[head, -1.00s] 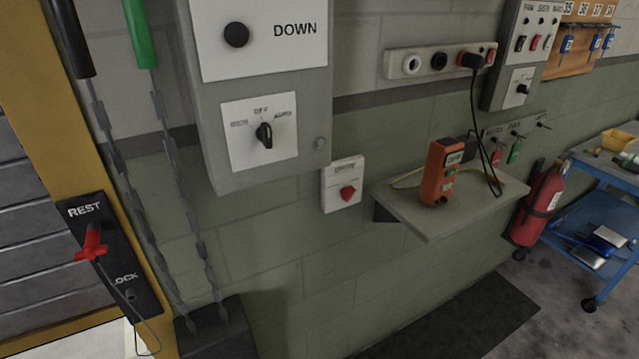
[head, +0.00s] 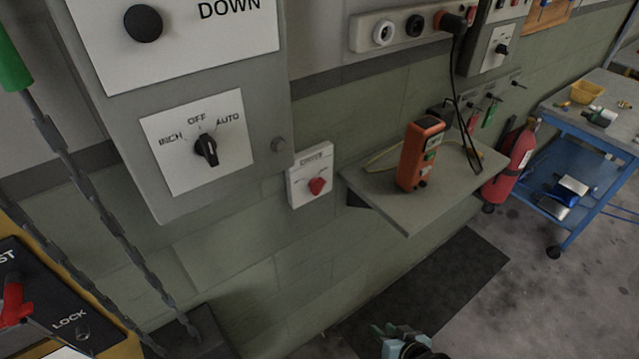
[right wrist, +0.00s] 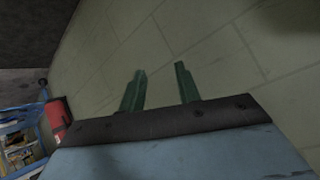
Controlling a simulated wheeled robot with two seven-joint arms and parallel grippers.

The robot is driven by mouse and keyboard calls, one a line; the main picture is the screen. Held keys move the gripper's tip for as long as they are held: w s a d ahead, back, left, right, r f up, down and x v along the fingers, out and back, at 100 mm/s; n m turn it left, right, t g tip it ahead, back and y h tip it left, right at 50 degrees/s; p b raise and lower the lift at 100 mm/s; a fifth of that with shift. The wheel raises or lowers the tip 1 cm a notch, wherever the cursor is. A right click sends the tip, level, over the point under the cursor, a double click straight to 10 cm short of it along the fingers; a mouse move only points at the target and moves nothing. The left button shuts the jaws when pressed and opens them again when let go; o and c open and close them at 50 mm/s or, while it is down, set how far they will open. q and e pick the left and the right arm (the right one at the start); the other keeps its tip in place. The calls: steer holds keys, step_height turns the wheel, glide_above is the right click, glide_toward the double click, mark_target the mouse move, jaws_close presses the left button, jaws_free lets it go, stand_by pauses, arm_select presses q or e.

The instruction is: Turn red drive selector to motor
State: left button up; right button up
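The red drive selector (head: 317,186) is a small red knob on a white plate (head: 298,188), fixed to the green wall right of the grey control box. The lettering on its plate is too small to read. My right gripper (head: 391,330) shows at the bottom edge of the head view, low and to the right of the selector and well apart from it. In the right wrist view, its two green fingers (right wrist: 160,72) stand apart with nothing between them, facing bare wall. My left gripper is not in view.
A shelf (head: 405,212) with an orange handheld unit (head: 419,155) juts from the wall right of the selector. A grey box (head: 262,110) with a black knob (head: 206,150) is at left, near hanging chains (head: 115,225). A fire extinguisher (head: 510,170) and blue cart (head: 590,130) stand right.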

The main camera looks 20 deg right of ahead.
steer(key=w+a+r+m+t+y+p, duration=0.15)
steer(key=w+r+t, duration=0.4)
steer(key=r, duration=0.95)
steer(key=m+t+y, duration=0.1)
steer(key=t+y, duration=0.1)
steer(key=y, duration=0.1)
glide_toward(321, 190)
steer(key=shift+g, duration=0.25)
steer(key=x, duration=0.9)
steer(key=shift+w+r, duration=0.2)
steer(key=shift+w, duration=0.05)
steer(key=c, duration=0.7)
